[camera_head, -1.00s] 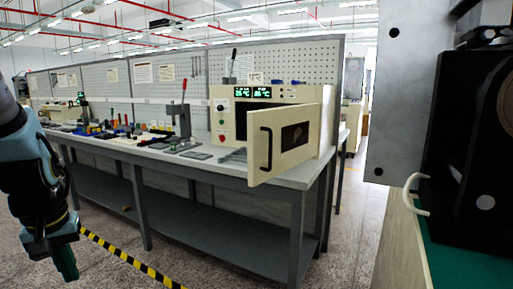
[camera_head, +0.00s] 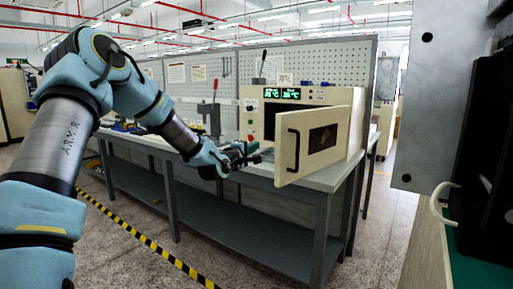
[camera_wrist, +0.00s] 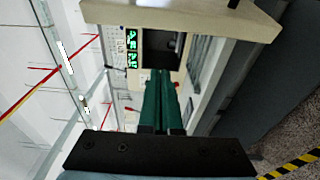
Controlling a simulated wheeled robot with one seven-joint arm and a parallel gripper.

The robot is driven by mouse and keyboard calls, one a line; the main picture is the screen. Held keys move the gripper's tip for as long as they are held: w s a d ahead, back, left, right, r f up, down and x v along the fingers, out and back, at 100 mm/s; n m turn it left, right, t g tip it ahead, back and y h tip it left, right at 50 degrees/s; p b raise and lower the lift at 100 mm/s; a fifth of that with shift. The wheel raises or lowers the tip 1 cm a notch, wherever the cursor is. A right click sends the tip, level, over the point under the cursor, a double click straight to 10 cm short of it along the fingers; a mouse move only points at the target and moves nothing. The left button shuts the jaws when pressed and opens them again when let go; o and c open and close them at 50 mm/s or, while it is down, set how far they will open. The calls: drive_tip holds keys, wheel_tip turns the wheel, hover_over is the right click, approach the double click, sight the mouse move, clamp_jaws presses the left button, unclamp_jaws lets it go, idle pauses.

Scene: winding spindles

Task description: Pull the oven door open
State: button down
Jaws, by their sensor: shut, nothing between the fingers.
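The cream oven (camera_head: 251,122) stands on the workbench, with green lit displays and a dark inside. Its door (camera_head: 311,167) stands partly open, swung out toward me, with a small dark window. A black bar handle (camera_head: 293,150) is on its outer face, near the left edge. My gripper (camera_head: 252,156) is just left of the door's free edge, in front of the oven, apart from the handle. In the wrist view its green fingers (camera_wrist: 163,82) are together and empty, pointing at the oven front (camera_wrist: 133,72). The door (camera_wrist: 190,17) crosses the top of that view.
The grey workbench (camera_head: 330,178) carries the oven, a lever press (camera_head: 212,112) and small tools to the left. A pegboard (camera_head: 330,70) stands behind. A grey panel (camera_head: 432,90) and a black machine (camera_head: 487,150) stand at the right. Striped floor tape (camera_head: 150,243) runs before the bench.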

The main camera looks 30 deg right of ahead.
drive_tip(key=d+p, duration=0.4)
drive_tip(key=d, duration=0.3)
drive_tip(key=shift+w, duration=0.3)
drive_tip(key=s+d+b, duration=0.2)
drive_tip(key=s+d, duration=0.2)
drive_tip(key=s, duration=0.5)
drive_tip(key=s+d+b, duration=0.3)
drive_tip(key=s+d, duration=0.1)
drive_tip(key=s, duration=0.5)
drive_tip(key=shift+d, duration=0.4)
drive_tip(key=shift+s, duration=0.1)
